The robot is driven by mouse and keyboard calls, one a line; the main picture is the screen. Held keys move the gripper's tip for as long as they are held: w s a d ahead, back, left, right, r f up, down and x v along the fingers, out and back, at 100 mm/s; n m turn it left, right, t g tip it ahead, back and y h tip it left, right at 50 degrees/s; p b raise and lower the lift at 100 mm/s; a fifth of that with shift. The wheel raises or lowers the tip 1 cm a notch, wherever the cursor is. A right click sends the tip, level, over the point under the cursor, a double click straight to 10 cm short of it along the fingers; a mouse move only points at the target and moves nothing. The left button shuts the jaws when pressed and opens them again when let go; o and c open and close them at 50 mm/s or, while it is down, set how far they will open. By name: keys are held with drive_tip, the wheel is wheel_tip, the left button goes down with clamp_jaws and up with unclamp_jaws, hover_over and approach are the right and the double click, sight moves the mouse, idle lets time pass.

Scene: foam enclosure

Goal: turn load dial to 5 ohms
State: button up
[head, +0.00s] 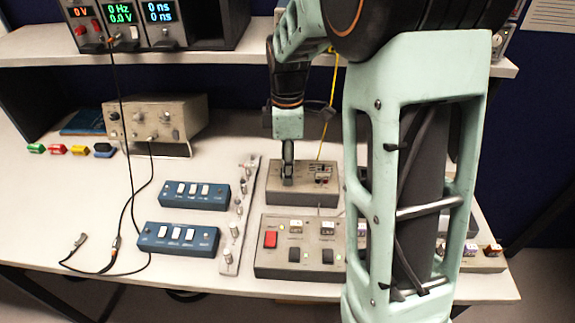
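My arm reaches down from the upper right in the head view. My gripper (287,176) points straight down over the left part of a grey-beige box (302,195) in the middle of the table. Its dark fingers show as one narrow shape, so the gap between them is not visible. The fingertips are at or just above the top face of the box. A load dial is not clearly visible; the gripper may be hiding a knob there. Small switches or terminals (322,172) show on the right of the box top. No markings are readable.
Two blue switch boxes (196,194) and a metal strip with knobs (238,214) lie left of the gripper. A larger panel with a red switch (270,239) is in front. A beige instrument (158,122) stands further left. A shelf (240,62) with displays is behind. Cables cross the left table.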

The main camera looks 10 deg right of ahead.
drive_tip(key=shift+c, duration=0.2)
clamp_jaws()
